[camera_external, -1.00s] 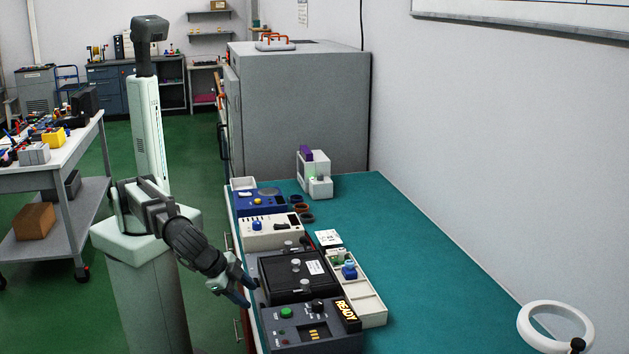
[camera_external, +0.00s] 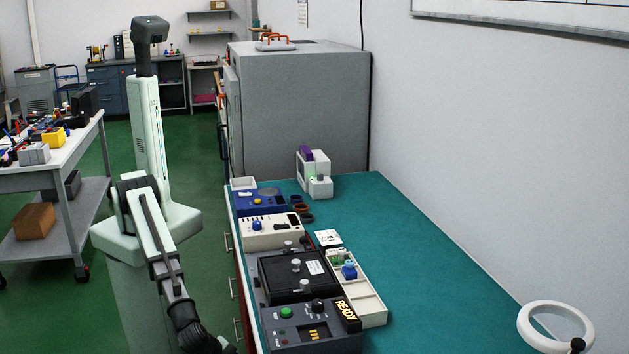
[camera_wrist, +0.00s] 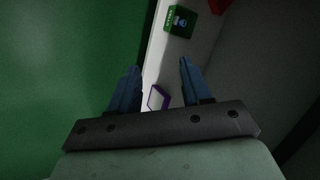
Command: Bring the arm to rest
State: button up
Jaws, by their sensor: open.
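In the wrist view my gripper (camera_wrist: 155,85) shows two blue fingers held apart, with nothing between them that it grips. In the external view my arm reaches down to the bottom edge, left of the bench (camera_external: 430,265); its fingers are out of that picture.
Drawer handles (camera_external: 239,329) stick out of the bench front. Green floor is open on the left.

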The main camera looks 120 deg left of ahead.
jog(key=s+a+f+g+h, duration=0.2)
jog(key=s+a+f+g, duration=0.3)
jog(key=s+a+f, duration=0.85)
jog(key=s+a+f+n+g+h, duration=0.1)
jog(key=s+a+f+g+h, duration=0.1)
jog(key=s, duration=0.8)
jog(key=s+a+f+n+g+h, duration=0.1)
jog(key=s+f, duration=0.3)
jog(key=s, duration=0.7)
jog(key=shift+a+f+n+g+h, duration=0.2)
jog(key=shift+a+n+g+h, duration=0.2)
jog(key=shift+a+n+h, duration=0.15)
jog(key=shift+s+d, duration=0.1)
